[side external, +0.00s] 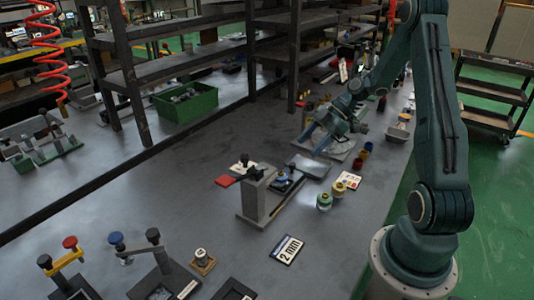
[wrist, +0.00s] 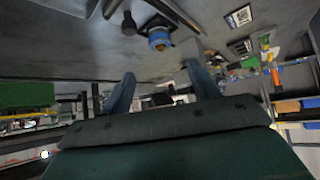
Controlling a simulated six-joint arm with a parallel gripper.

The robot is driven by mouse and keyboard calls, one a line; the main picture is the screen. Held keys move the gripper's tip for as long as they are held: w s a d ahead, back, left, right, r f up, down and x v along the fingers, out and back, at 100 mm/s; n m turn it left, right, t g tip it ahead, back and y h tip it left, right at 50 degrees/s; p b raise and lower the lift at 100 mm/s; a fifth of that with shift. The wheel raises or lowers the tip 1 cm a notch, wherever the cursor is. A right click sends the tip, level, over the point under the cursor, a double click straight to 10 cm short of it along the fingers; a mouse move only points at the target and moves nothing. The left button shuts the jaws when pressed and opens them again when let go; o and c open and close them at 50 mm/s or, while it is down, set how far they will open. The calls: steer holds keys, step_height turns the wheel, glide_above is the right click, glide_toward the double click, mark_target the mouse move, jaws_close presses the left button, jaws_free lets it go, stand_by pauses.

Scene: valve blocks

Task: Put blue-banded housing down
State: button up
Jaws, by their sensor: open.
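The blue-banded housing (side external: 283,183) sits at the right side of a grey clamp fixture (side external: 251,200) on the bench. In the wrist view the blue-banded housing (wrist: 159,40) shows as a bright blue ring just beyond and between my fingertips, with a dark bar beside it. What it rests on is hard to make out. My gripper (side external: 314,142) is above the bench, behind and to the right of the fixture. In the wrist view my gripper (wrist: 160,72) has its two blue fingers spread wide with nothing between them. It is apart from the housing.
A green-banded housing (side external: 323,201) and a yellow-banded one (side external: 339,188) stand right of the fixture. A "2 mm" card (side external: 287,249) lies in front. Lever clamps (side external: 155,265) stand front left. A green bin (side external: 186,102) and shelf posts are behind.

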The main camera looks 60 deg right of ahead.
stand_by(0.5)
steer(key=s+a+r+m+g+h, duration=0.25)
steer(key=a+r+m+h, duration=0.2)
steer(key=a+r, duration=0.95)
steer(key=s+a+r+m+t+h, duration=0.1)
steer(key=s+a+r+m, duration=0.1)
steer(key=s, duration=0.5)
steer(key=s+a+r+m+t+h, duration=0.2)
steer(key=s+a+m, duration=0.2)
steer(key=s, duration=0.3)
steer(key=shift+a+m, duration=0.35)
steer(key=shift+a, duration=0.2)
